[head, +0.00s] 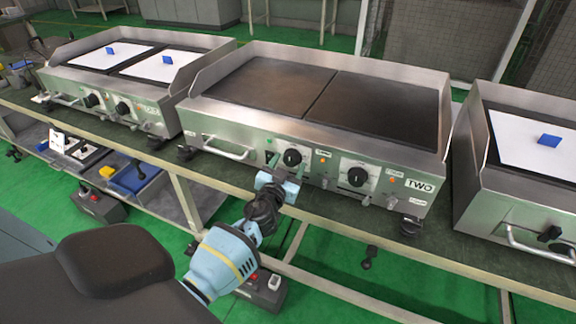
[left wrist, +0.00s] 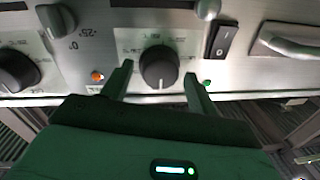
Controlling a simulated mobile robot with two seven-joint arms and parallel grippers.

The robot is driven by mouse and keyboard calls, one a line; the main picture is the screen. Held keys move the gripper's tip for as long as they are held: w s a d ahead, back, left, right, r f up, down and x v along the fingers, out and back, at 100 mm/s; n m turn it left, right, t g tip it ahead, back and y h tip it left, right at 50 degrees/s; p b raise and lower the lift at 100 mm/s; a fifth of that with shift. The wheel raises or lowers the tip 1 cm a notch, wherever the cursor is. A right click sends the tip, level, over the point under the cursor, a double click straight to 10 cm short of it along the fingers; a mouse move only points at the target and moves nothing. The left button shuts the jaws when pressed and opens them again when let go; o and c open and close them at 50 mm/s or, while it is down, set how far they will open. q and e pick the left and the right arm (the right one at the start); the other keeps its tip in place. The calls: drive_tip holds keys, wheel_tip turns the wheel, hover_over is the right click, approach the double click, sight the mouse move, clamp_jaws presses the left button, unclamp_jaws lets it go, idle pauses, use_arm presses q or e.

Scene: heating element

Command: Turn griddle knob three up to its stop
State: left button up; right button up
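The middle griddle, labelled TWO (head: 421,186), has two black knobs on its front panel: a left knob (head: 292,157) and a right knob (head: 357,176). No label reading three is legible. My left gripper (head: 286,168) is at the left knob. In the left wrist view the green fingers of my left gripper (left wrist: 158,84) are apart, one on each side of this knob (left wrist: 159,67); contact cannot be told. Its white mark points toward the bottom of that picture. The other knob (left wrist: 17,70) is at the left edge there. My right gripper is out of view.
A rocker switch (left wrist: 220,38), a metal handle (left wrist: 284,40) and a grey lever-like knob (left wrist: 57,20) are close around the gripper. Another griddle (head: 151,106) stands at left and one (head: 520,185) at right.

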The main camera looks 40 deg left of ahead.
use_arm(q)
drive_tip(key=c, duration=0.8)
drive_tip(key=shift+c, duration=0.2)
drive_tip(key=shift+f, duration=0.1)
